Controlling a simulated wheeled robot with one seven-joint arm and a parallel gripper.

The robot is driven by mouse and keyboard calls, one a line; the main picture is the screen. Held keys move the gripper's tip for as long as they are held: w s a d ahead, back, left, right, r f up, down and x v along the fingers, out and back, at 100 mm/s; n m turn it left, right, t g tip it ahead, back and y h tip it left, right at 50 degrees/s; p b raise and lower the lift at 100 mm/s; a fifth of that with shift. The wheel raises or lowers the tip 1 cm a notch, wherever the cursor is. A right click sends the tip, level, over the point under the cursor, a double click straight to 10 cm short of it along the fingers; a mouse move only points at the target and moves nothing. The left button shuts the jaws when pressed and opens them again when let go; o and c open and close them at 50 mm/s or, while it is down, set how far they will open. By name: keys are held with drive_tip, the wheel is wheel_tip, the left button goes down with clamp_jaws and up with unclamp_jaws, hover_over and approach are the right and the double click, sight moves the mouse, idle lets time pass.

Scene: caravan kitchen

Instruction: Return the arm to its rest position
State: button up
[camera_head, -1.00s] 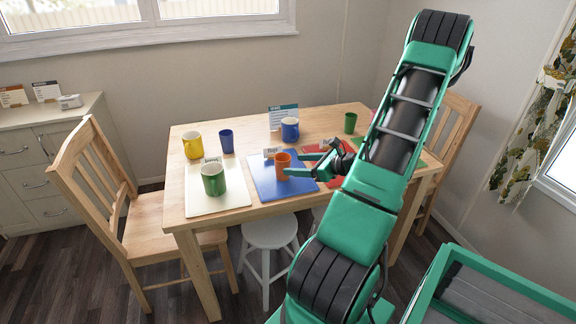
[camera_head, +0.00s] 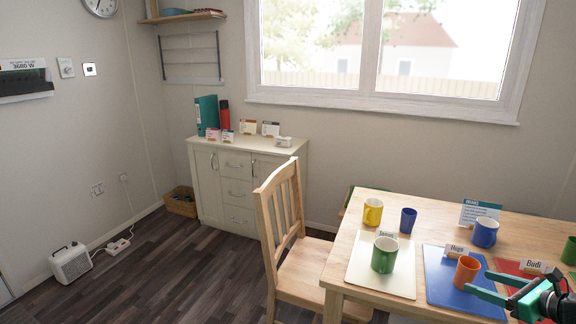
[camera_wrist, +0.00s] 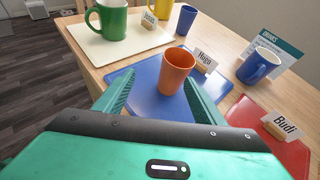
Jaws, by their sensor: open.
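My gripper (camera_head: 478,281) is open over the table's right part, its green fingers pointing left toward the orange cup (camera_head: 467,271). The orange cup stands upright on the blue mat (camera_head: 440,285). In the wrist view, the orange cup (camera_wrist: 175,72) shows between and just beyond the two spread fingertips (camera_wrist: 160,76); I cannot tell whether either touches it. Only the end of my arm shows at the right edge of the head view; the rest is out of frame.
The wooden table (camera_head: 345,268) also bears a green mug (camera_head: 384,256) on a cream mat, a yellow mug (camera_head: 373,211), blue cups and name cards. A red mat (camera_wrist: 262,118) lies beside the blue one. A chair (camera_head: 285,225) stands left; floor beyond is mostly clear.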

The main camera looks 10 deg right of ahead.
drive_tip(key=s+a+r+n+g+y, duration=0.15)
drive_tip(key=s+a+n+g, duration=0.25)
drive_tip(key=a+n+g, duration=0.75)
drive_tip(key=s+a+r+n+g+h, duration=0.1)
drive_tip(key=s+a+r+n+h, duration=0.2)
drive_tip(key=s+a+r+n, duration=0.7)
drive_tip(key=s+r+n, duration=0.2)
drive_tip(key=s+n, duration=0.1)
drive_tip(key=n, duration=0.2)
drive_tip(key=shift+s+a+r+h, duration=0.15)
drive_tip(key=shift+s+a+h, duration=0.05)
drive_tip(key=shift+s+h, duration=0.2)
